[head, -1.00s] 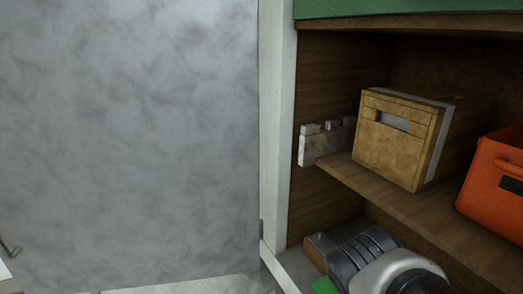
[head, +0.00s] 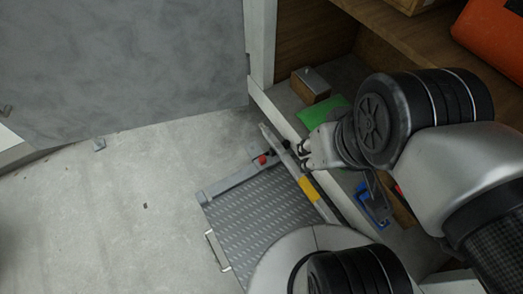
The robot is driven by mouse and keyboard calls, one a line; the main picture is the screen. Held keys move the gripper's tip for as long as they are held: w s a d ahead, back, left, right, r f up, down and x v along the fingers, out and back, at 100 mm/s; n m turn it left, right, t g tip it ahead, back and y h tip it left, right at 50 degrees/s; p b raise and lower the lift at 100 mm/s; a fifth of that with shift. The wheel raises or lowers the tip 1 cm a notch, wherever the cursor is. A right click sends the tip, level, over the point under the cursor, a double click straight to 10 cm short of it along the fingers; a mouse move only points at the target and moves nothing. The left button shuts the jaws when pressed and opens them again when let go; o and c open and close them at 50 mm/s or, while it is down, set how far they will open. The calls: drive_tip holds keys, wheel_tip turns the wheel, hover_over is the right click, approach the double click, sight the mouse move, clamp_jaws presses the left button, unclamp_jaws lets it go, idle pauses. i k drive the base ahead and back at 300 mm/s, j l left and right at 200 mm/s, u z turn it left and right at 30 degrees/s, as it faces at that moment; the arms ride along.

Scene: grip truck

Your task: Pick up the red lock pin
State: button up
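A small red piece that looks like the red lock pin (head: 262,159) shows in the head view. It sits at a grey metal bracket by the far corner of a ribbed grey metal plate (head: 255,220) on the floor. My gripper (head: 303,157) is to the right of it, over the rail beside the low shelf edge, apart from the red piece. Its two small fingertips look spread with nothing between them. The arm's dark joint hides part of the shelf behind.
A yellow-marked rail (head: 309,188) runs along the plate's right side. On the low shelf are a wooden block (head: 310,87), a green sheet (head: 324,112) and a blue item (head: 372,212). An orange case (head: 490,38) is upper right. Concrete floor (head: 100,220) is clear on the left.

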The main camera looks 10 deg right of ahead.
sight(263, 159)
drive_tip(key=k+j+z, duration=0.1)
drive_tip(key=j, duration=0.25)
drive_tip(key=k+j, duration=0.2)
drive_tip(key=j, duration=0.15)
drive_tip(key=k+j+z, duration=0.15)
drive_tip(key=j, duration=0.15)
drive_tip(key=i+j+z, duration=0.1)
drive_tip(key=j, duration=0.25)
drive_tip(key=i+j+z, duration=0.1)
drive_tip(key=j, duration=0.3)
drive_tip(key=i+j+z, duration=0.1)
drive_tip(key=j, duration=0.3)
drive_tip(key=i+j+z, duration=0.1)
drive_tip(key=j, duration=0.3)
drive_tip(key=i, duration=0.55)
